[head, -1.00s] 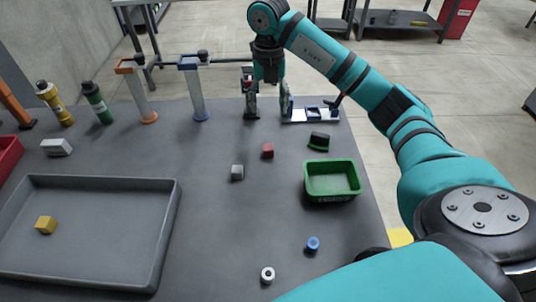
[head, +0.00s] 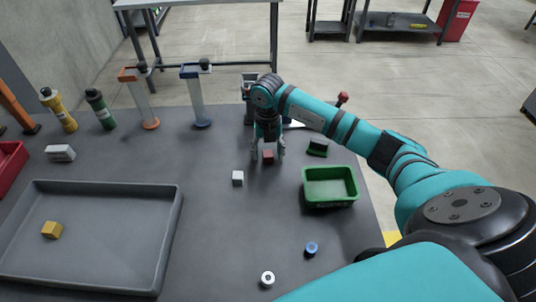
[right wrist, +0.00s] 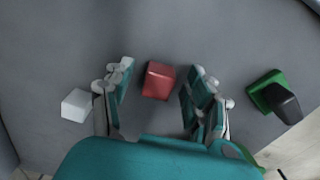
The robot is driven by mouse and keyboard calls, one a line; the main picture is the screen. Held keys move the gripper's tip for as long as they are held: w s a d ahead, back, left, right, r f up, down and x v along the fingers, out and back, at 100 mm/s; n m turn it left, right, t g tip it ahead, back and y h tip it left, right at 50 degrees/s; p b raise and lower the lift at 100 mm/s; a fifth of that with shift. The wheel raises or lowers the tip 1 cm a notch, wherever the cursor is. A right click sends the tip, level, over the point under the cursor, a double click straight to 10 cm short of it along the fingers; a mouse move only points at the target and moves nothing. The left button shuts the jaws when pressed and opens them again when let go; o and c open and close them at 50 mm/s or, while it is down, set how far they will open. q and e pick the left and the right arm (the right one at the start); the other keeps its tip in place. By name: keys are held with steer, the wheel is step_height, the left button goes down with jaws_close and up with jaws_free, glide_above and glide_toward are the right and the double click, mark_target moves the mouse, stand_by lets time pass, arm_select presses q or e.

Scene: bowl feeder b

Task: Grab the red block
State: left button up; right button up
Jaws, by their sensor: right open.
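The red block (head: 268,157) lies on the grey table, just right of the white block in the head view. My right gripper (head: 267,155) is open and lowered over it, with its fingers pointing down. In the right wrist view the red block (right wrist: 158,81) shows between the two spread fingers of the gripper (right wrist: 156,88), with a gap on each side. I cannot tell exactly how high the fingertips are above the table. My left gripper is not in view.
A white block (head: 238,178) lies left of the gripper. A large grey tray (head: 172,235) fills the left front.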

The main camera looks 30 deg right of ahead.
steer(key=shift+f, duration=0.2)
steer(key=c, duration=1.1)
steer(key=shift+o, duration=0.2)
